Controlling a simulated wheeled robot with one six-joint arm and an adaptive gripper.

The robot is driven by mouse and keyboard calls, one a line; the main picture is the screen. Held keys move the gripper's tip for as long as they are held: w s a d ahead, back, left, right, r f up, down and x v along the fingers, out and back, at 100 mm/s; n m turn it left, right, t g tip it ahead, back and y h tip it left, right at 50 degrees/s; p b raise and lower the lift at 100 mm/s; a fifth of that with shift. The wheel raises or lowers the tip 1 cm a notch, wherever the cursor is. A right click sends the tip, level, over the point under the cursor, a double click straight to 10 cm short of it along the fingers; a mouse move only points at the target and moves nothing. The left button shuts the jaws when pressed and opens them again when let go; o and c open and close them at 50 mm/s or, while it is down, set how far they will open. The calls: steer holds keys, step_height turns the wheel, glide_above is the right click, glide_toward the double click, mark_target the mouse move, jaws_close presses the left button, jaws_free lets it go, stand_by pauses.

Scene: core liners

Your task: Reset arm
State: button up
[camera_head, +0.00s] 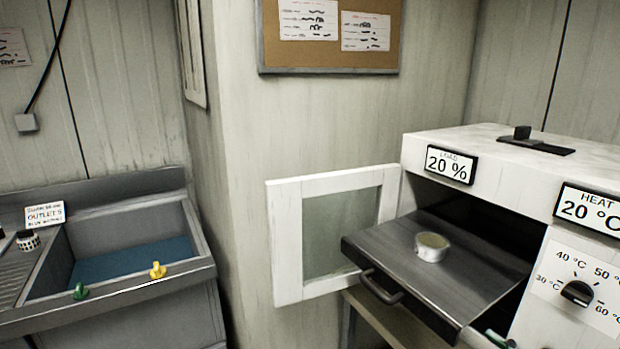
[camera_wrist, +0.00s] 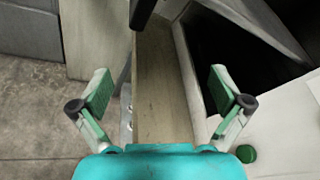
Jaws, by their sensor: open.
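My gripper (camera_wrist: 160,92) shows in the wrist view with its two green-padded fingers spread wide and nothing between them. Below and beyond the fingers is a wooden ledge (camera_wrist: 160,85), beside the dark opening of a white cabinet. In the head view the arm is not clearly in sight; a small green part (camera_head: 500,340) at the bottom edge may be a fingertip, but I cannot tell.
A white oven (camera_head: 415,160) stands at the right with its windowed door (camera_head: 285,240) open. Its grey drawer (camera_head: 400,290) is pulled out, with a small round tin (camera_head: 431,248) on it. A heat dial (camera_head: 577,293) is beside it. A sink (camera_head: 205,272) stands left.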

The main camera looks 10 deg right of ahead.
steer(key=s+a+f+n+g+h, duration=0.1)
steer(key=s+a+f+n+h, duration=0.1)
steer(key=s+a+f+n, duration=0.5)
steer(key=s+a+f+n+h, duration=0.1)
steer(key=s+a+f+n, duration=0.4)
steer(key=f, duration=0.4)
steer(key=s+a+r+n, duration=0.1)
steer(key=s+a+n, duration=0.2)
steer(key=s+n, duration=0.5)
steer(key=s+a+r+n+y, duration=0.1)
steer(key=s+a+n, duration=0.2)
steer(key=s+n, duration=0.5)
steer(key=s, duration=0.5)
steer(key=shift+s+n+t, duration=0.25)
steer(key=shift+n+t, duration=0.15)
steer(key=shift+a+r, duration=0.1)
steer(key=shift+c, duration=0.2)
